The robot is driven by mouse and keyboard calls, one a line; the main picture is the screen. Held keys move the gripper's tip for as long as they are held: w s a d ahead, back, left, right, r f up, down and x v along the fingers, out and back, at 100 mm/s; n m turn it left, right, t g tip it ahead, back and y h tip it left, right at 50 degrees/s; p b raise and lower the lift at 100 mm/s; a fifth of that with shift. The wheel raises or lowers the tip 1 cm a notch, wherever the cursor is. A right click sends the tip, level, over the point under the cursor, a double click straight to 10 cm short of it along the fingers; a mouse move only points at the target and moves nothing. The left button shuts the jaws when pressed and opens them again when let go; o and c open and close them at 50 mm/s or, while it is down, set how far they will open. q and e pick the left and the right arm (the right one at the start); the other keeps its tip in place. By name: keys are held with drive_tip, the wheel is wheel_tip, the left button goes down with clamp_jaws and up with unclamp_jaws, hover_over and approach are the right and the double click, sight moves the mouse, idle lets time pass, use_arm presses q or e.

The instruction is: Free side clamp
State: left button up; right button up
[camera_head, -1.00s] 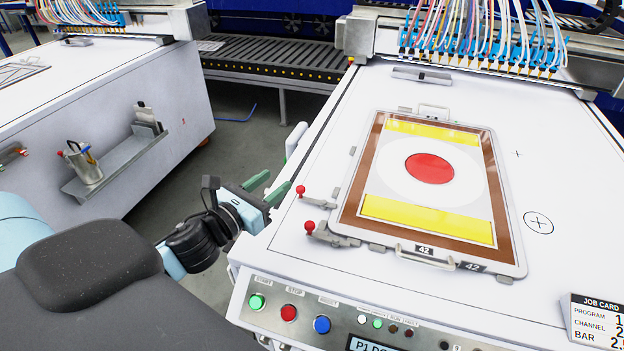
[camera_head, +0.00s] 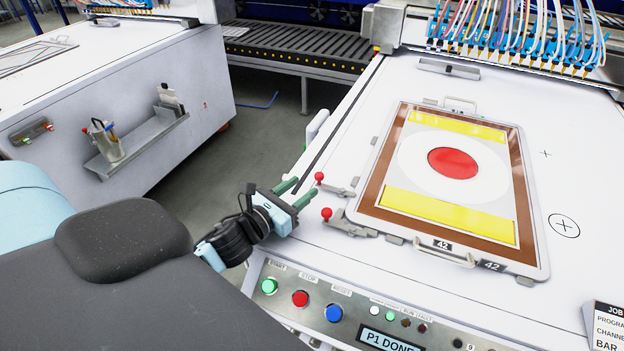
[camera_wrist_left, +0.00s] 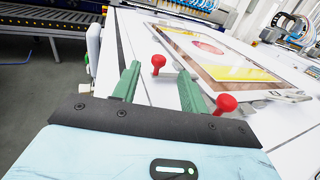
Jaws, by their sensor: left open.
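Two toggle clamps with red ball knobs sit along the left side of the framed plate (camera_head: 530,215) on the white machine table. The upper clamp knob (camera_head: 319,177) and the lower clamp knob (camera_head: 327,214) stand upright on grey clamp bodies near the plate's lower left corner. My left gripper (camera_head: 296,190) is open and empty, its green fingers just left of the knobs over the table's left edge. In the left wrist view one knob (camera_wrist_left: 158,62) shows beyond and between the fingers, the other (camera_wrist_left: 226,103) by the right fingertip; contact cannot be told. My right gripper is out of view.
The control panel with green, red and blue buttons (camera_head: 333,313) is on the table's front. Coloured hoses and nozzles (camera_head: 520,45) hang at the back. A second white cabinet with a tool shelf (camera_head: 140,140) stands left, across a floor gap.

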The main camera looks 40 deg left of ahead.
sight(316, 177)
use_arm(q)
drive_tip(key=shift+w+d, duration=0.15)
drive_tip(key=shift+w, duration=2.25)
clamp_jaws()
